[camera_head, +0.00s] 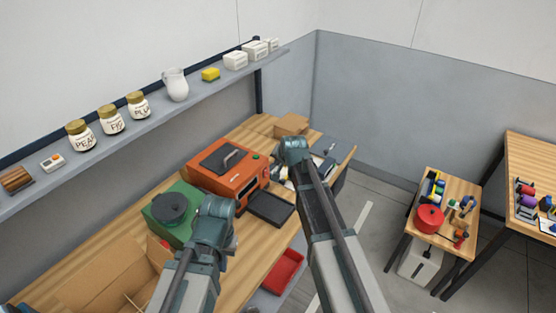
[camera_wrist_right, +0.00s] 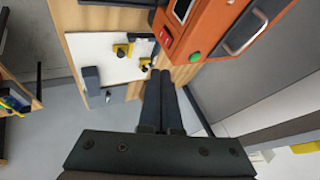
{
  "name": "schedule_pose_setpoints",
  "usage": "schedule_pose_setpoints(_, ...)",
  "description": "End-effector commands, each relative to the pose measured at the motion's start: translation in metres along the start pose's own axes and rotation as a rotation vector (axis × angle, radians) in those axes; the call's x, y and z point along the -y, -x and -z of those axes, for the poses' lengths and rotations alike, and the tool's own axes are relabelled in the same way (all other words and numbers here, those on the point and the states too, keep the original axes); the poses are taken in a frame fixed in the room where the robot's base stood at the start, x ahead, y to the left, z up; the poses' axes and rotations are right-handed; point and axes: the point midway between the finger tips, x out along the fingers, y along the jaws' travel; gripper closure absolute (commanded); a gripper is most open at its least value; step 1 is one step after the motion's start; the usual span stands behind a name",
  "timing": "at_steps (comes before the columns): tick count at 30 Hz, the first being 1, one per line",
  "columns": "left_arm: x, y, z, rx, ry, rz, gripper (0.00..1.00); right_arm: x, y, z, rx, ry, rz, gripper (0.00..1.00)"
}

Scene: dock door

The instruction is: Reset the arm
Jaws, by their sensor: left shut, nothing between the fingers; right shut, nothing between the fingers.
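My left arm reaches up from the bottom of the head view, and its gripper (camera_head: 229,240) is at the front edge of the workbench, beside the green machine (camera_head: 173,212); its fingers are mostly hidden by the wrist. My right arm reaches further out, and its gripper (camera_head: 286,172) is at the bench edge, right of the orange machine (camera_head: 230,168). In the right wrist view the right gripper's two dark fingers (camera_wrist_right: 164,74) lie together, with nothing between them. They point towards a white board (camera_wrist_right: 110,58) with yellow and black parts, beside the orange machine (camera_wrist_right: 214,25).
A black tray (camera_head: 271,208) lies on the wooden bench (camera_head: 130,232) between my arms. An open cardboard box (camera_head: 100,283) stands front left. A wall shelf (camera_head: 150,122) holds jars and a jug.

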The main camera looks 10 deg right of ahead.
Motion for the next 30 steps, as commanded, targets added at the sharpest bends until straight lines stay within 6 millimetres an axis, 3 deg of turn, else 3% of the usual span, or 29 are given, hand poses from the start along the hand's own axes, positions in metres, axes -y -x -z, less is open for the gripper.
schedule_pose_setpoints(12,0.0,-0.001,0.0,0.0,0.0,0.0,1.0,0.0,-0.001,-0.001,0.001,0.001,0.0,1.0)
schedule_pose_setpoints(16,-0.001,-0.007,0.0,0.0,0.0,0.0,1.0,-0.004,0.0,-0.023,0.031,0.045,-0.016,1.0)
schedule_pose_setpoints(20,-0.002,-0.023,0.001,0.0,-0.002,0.0,1.0,-0.016,0.006,-0.087,0.13,0.196,-0.068,1.0)
schedule_pose_setpoints(23,-0.004,-0.038,0.002,0.0,-0.003,0.001,1.0,-0.034,0.018,-0.151,0.241,0.362,-0.123,1.0)
schedule_pose_setpoints(27,-0.005,-0.058,0.003,0.0,-0.005,0.001,1.0,-0.065,0.041,-0.229,0.399,0.597,-0.193,1.0)
schedule_pose_setpoints(30,-0.006,-0.069,0.004,0.0,-0.007,0.001,1.0,-0.088,0.059,-0.272,0.503,0.742,-0.235,1.0)
